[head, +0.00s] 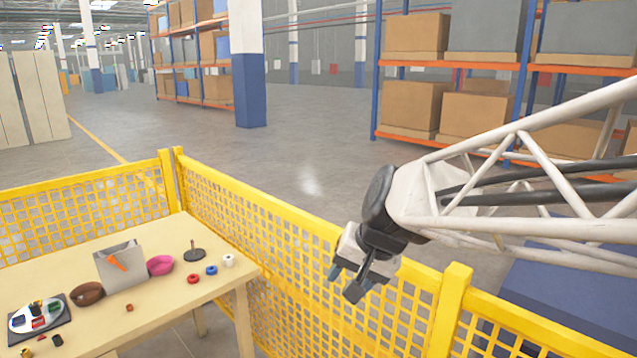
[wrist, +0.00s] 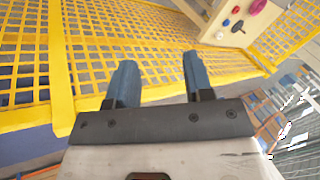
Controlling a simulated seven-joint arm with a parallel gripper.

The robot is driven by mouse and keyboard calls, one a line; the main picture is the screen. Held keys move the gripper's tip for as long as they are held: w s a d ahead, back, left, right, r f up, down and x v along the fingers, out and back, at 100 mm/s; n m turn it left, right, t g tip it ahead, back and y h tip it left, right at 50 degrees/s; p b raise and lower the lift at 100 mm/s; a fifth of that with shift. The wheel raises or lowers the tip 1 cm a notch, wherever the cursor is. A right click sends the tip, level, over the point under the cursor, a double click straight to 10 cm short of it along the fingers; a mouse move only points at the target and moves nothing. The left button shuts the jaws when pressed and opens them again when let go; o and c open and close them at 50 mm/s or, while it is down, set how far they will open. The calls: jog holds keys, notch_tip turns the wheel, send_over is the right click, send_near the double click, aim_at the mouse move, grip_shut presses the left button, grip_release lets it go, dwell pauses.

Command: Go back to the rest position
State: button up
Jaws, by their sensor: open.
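My gripper (head: 343,284) hangs at the right of the head view, in front of the yellow mesh fence (head: 300,235) and to the right of the table (head: 225,280). Its two blue-tipped fingers are apart with nothing between them. In the wrist view the open fingers (wrist: 155,80) point toward the fence, and a corner of the table (wrist: 222,40) shows at the top right. The gripper is clear of every object on the table.
The table bears a grey bin (head: 120,268), a brown bowl (head: 87,294), a pink bowl (head: 160,265), a dark peg stand (head: 194,254), red (head: 193,279), blue (head: 211,270) and white (head: 228,261) rings, and a plate (head: 38,318) with small blocks. A blue box (head: 560,290) stands behind my arm.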

jog(key=s+d+f+n+h, duration=0.1)
jog(key=s+d+f+h, duration=0.1)
jog(key=s+d, duration=0.4)
jog(key=s+d+f+n+h, duration=0.1)
jog(key=s+d+f+h, duration=0.1)
jog(key=s+d, duration=0.5)
jog(key=s+f, duration=0.1)
jog(key=s, duration=0.2)
jog(key=shift+s+g, duration=0.2)
jog(key=shift+g, duration=0.2)
